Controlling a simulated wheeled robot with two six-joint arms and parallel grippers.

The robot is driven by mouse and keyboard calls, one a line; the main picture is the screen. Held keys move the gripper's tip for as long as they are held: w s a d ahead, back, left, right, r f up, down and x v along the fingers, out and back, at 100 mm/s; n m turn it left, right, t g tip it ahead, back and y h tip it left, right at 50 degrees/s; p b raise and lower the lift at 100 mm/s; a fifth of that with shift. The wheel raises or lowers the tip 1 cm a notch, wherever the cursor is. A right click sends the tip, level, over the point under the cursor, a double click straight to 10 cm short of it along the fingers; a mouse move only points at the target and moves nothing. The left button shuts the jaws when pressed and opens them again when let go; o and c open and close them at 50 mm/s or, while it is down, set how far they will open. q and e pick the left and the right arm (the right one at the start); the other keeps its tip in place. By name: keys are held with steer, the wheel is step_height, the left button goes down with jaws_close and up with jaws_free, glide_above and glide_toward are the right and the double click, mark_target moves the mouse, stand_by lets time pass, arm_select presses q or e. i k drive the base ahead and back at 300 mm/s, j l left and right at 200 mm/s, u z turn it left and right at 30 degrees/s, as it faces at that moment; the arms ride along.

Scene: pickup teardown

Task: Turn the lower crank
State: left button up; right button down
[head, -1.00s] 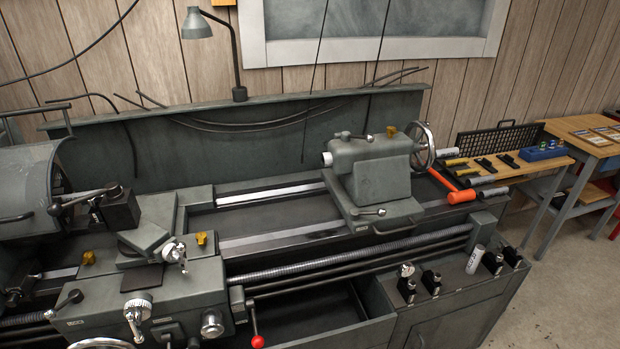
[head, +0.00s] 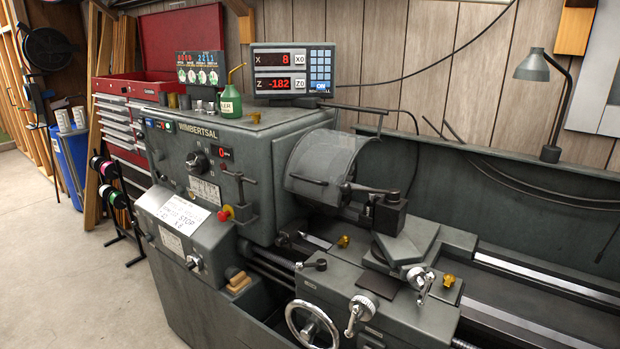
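A grey metal lathe (head: 240,160) fills the middle and right of the head view. On its carriage a small ball crank with a handle (head: 420,282) sits at the upper right. A second crank with a round dial and a handle (head: 360,310) sits lower and to its left, on the carriage front. A large spoked handwheel (head: 304,305) is lower still, partly cut off by the bottom edge. I cannot tell for certain which of these is the lower crank. Neither of my grippers is in view, and nothing touches the cranks.
A digital readout (head: 293,72) and a green oil bottle (head: 231,102) stand on the headstock. A red tool chest (head: 125,90), a blue bin (head: 70,150) and a spool rack (head: 112,190) stand at the left. The floor (head: 50,260) at the lower left is clear.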

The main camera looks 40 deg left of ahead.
mark_target(357, 315)
steer(key=u, duration=0.7)
